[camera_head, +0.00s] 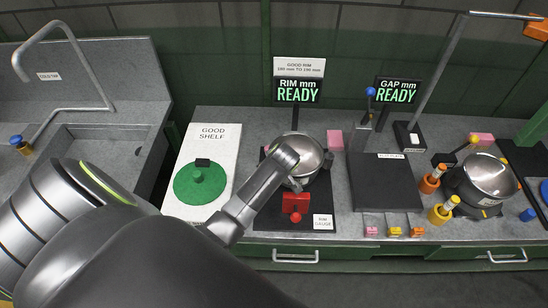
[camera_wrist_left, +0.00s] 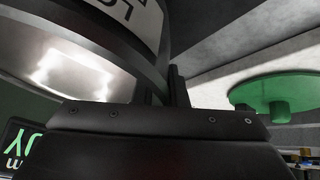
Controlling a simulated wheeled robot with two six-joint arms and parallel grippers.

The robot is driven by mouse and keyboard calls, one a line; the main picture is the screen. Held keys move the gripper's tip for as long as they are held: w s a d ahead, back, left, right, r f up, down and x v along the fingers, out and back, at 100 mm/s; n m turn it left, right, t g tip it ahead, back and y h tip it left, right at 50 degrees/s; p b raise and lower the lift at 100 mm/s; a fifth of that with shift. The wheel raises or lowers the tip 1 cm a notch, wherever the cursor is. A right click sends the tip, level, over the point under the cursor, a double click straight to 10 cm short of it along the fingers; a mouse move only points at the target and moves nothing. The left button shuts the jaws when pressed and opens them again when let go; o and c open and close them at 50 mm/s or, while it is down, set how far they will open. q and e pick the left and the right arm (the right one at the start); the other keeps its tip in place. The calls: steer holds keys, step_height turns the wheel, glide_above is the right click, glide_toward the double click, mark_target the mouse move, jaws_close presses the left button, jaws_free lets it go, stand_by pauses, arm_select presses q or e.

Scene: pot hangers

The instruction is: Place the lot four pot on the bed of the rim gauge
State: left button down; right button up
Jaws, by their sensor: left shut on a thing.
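A steel pot (camera_head: 309,156) is over the bed of the rim gauge (camera_head: 264,215), behind the red block. I cannot tell whether its base touches the bed. My left gripper (camera_head: 286,160) is shut on the pot's near left side and hides part of it. In the left wrist view the pot (camera_wrist_left: 75,70) fills the upper left, with a label (camera_wrist_left: 130,15) whose lettering is cut off; the lot number is not readable. My left gripper (camera_wrist_left: 176,88) meets the pot's wall there. The rim display (camera_head: 298,92) reads READY. My right gripper is not in view.
Left of the gauge, a green lid (camera_head: 200,184) lies on the white good shelf (camera_head: 214,146). Right are a dark plate (camera_head: 385,190), a second pot (camera_head: 490,177) and orange and yellow clamps (camera_head: 431,180). A sink (camera_head: 100,150) is far left.

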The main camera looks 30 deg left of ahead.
arm_select(q)
steer(key=shift+d+f, duration=0.15)
steer(key=shift+f, duration=0.85)
steer(key=shift+f, duration=0.1)
steer(key=c, duration=1.5)
jaws_free()
steer(key=shift+s, duration=0.1)
steer(key=shift+o, duration=0.2)
steer(key=b+v, duration=0.1)
steer(key=v, duration=1.1)
